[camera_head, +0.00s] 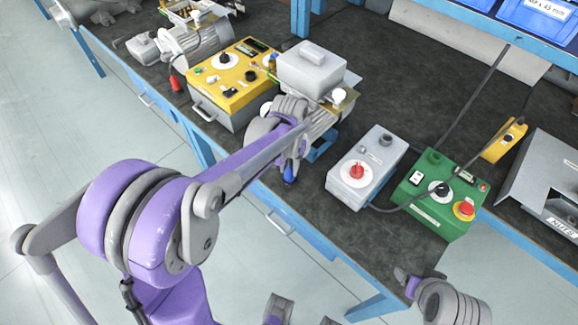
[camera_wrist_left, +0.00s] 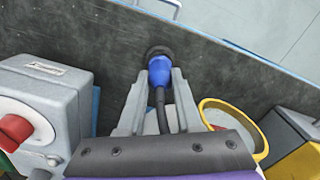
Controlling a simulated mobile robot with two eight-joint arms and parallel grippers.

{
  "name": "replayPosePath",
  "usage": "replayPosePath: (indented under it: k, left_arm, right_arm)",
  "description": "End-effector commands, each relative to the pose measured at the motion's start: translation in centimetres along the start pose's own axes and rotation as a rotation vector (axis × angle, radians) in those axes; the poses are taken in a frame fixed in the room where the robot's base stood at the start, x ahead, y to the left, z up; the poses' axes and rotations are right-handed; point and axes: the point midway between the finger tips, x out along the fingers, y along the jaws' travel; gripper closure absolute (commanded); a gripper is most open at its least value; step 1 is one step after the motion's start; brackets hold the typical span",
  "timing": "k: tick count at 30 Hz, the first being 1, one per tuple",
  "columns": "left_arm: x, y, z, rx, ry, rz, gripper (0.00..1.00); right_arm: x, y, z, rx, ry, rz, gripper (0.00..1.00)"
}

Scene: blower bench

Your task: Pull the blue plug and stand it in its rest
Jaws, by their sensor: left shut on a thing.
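The blue plug (camera_wrist_left: 159,72) is between the two grey fingers of my left gripper (camera_wrist_left: 158,88), with its black cable running back between them. In the wrist view a dark round piece (camera_wrist_left: 158,51) is at the plug's far end; I cannot tell whether it is part of the plug or a separate holder. In the head view a blue end of the plug (camera_head: 289,172) shows below my left gripper (camera_head: 292,160), near the bench's front edge. My left arm hides part of it. Two grey finger-like parts (camera_head: 304,312) at the bottom may be my right gripper. I cannot make out the rest.
A grey box with a red knob (camera_head: 352,172) and a green control box (camera_head: 438,190) stand to the right. A yellow-topped box (camera_head: 232,72) and a motor with a grey terminal box (camera_head: 310,68) are on the left. Bare dark mat (camera_head: 400,90) lies behind the boxes.

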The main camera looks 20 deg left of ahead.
Motion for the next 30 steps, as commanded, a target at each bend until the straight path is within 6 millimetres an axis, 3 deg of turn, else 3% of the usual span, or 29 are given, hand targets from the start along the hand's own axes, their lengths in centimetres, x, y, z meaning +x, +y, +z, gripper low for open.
replayPosePath:
  k: [14, 15, 20, 30]
  left_arm:
    - [0.71, 0.00, -0.02, 0.000, 0.000, 0.000, 1.00]
    - [0.67, 0.00, -0.02, 0.000, 0.000, 0.000, 0.59]
    - [0.65, 0.00, -0.02, 0.000, 0.000, 0.000, 0.31]
    - [0.31, 0.00, -0.02, 0.000, 0.000, 0.000, 0.31]
  right_arm:
    - [0.46, 0.00, 0.34, 0.000, -0.002, 0.000, 0.29]
    - [0.43, 0.00, 0.32, 0.000, -0.002, 0.000, 0.29]
    - [0.42, 0.00, 0.31, 0.000, -0.002, 0.000, 0.29]
    - [0.38, 0.00, 0.28, 0.000, -0.002, 0.000, 0.29]
